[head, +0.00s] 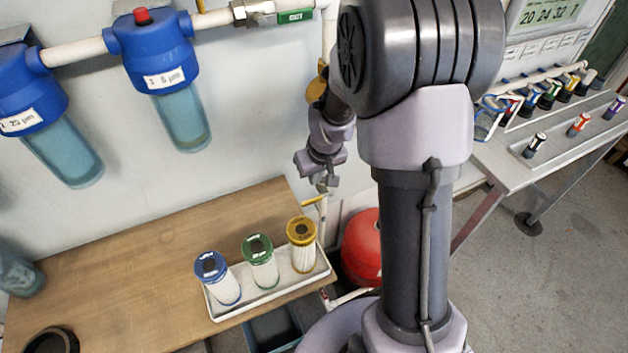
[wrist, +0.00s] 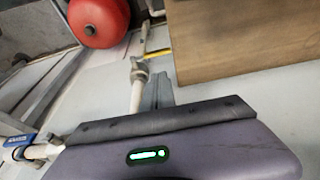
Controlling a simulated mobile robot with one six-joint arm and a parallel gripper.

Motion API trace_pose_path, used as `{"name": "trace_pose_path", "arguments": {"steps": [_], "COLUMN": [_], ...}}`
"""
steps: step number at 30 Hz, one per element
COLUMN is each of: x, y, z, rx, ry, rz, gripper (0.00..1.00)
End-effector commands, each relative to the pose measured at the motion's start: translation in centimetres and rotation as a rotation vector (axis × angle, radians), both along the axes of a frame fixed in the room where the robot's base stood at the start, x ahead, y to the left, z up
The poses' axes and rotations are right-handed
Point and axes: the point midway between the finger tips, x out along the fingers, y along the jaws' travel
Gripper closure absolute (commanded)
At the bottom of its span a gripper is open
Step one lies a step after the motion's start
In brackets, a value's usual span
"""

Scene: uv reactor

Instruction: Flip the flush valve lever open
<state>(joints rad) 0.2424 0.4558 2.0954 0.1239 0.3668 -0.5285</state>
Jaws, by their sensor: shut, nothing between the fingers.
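A yellow lever (head: 315,200), which looks like the flush valve lever, sticks out to the left from the white vertical pipe beside the wooden bench. It also shows in the wrist view as a thin yellow bar (wrist: 158,53) beside the pipe. My gripper (head: 325,187) is shut and empty, just above the lever in the head view. In the wrist view my gripper's fingers (wrist: 162,82) point toward the pipe and lever. I cannot tell whether they touch. My arm hides part of the pipe in the head view.
A wooden bench (head: 130,255) carries a white tray (head: 270,297) with three capped filters. A red tank (head: 363,248) stands right of the pipe. Blue filter housings (head: 150,45) and a green-handled valve (head: 295,16) are on the wall. A grey table (head: 560,150) holds bottles.

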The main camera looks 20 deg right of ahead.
Motion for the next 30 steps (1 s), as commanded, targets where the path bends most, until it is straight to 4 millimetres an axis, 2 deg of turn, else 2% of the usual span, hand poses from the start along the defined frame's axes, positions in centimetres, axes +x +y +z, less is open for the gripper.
{"name": "trace_pose_path", "arguments": {"steps": [1, 6, 12, 15, 19, 30], "x": [0.3, 1.3, 1.9, 1.9, 1.9, 1.9], "y": [0.0, 0.0, 0.0, 0.0, 0.0, 0.0], "z": [-1.6, -5.2, -8.9, -10.0, -10.6, -10.6], "rx": [0.001, 0.001, 0.001, 0.0, 0.0, 0.0], "ry": [0.003, 0.002, 0.002, 0.0, 0.0, 0.0], "rz": [0.0, 0.0, -0.001, -0.001, -0.001, -0.001], "gripper": [1.0, 1.0, 1.0, 1.0, 1.0, 1.0]}}
